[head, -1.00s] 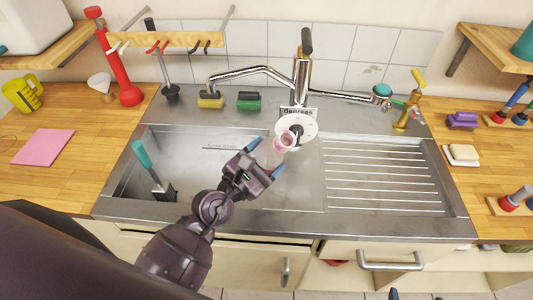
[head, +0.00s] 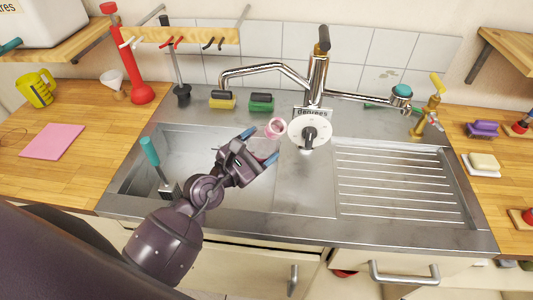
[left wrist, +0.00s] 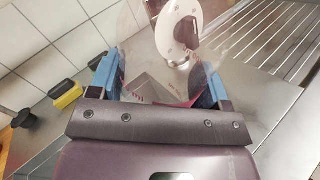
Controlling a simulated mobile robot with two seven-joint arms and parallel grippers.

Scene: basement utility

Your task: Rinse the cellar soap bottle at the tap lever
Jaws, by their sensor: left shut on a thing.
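The soap bottle (head: 275,127) is clear with a pinkish rim. My left gripper (head: 259,147) is shut on it and holds it over the right part of the sink basin (head: 205,143). In the left wrist view the see-through bottle (left wrist: 150,62) sits between the blue fingertips of my left gripper (left wrist: 160,85). The chrome tap (head: 318,78) stands behind, with its dark-tipped lever (head: 323,40) on top and its spout (head: 265,68) reaching left, behind the bottle. My right gripper is out of view.
A white dial (head: 297,132) marked "degrees" stands just right of the bottle. A yellow sponge (head: 222,104) and a green sponge (head: 261,106) lie on the back ledge. A teal-handled brush (head: 150,152) stands in the basin. The ridged drainboard (head: 395,190) is bare.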

